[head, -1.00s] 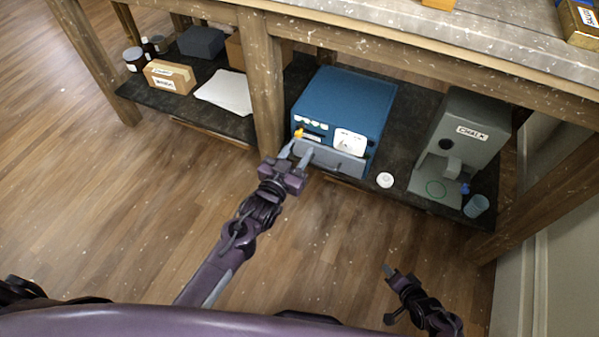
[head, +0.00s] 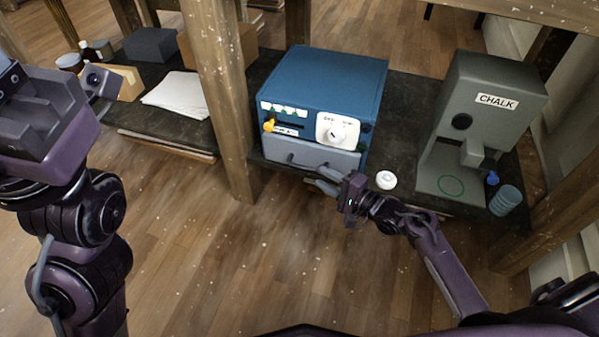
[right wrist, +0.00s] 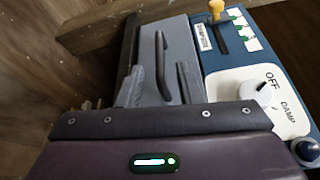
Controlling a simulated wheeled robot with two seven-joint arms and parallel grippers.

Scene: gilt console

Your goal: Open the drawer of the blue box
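The blue box (head: 330,80) stands on the dark lower shelf. Its grey drawer front (head: 310,153) is at the bottom and looks closed, with a dark bar handle (head: 305,164) that also shows in the right wrist view (right wrist: 161,68). Above it are a yellow lever (head: 269,125) and a white dial (head: 338,133), with OFF and DAMP readable in the right wrist view. My right gripper (head: 316,178) is open and empty just in front of the drawer, its fingers spread towards the handle. My left gripper (head: 100,85) is raised at the left; its fingers are not clear.
A wooden post (head: 222,95) stands close left of the box. A small white round item (head: 386,180) lies right of the drawer. A grey CHALK machine (head: 485,115) and a blue cup (head: 506,200) are further right. White sheets (head: 178,97) lie left of the post.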

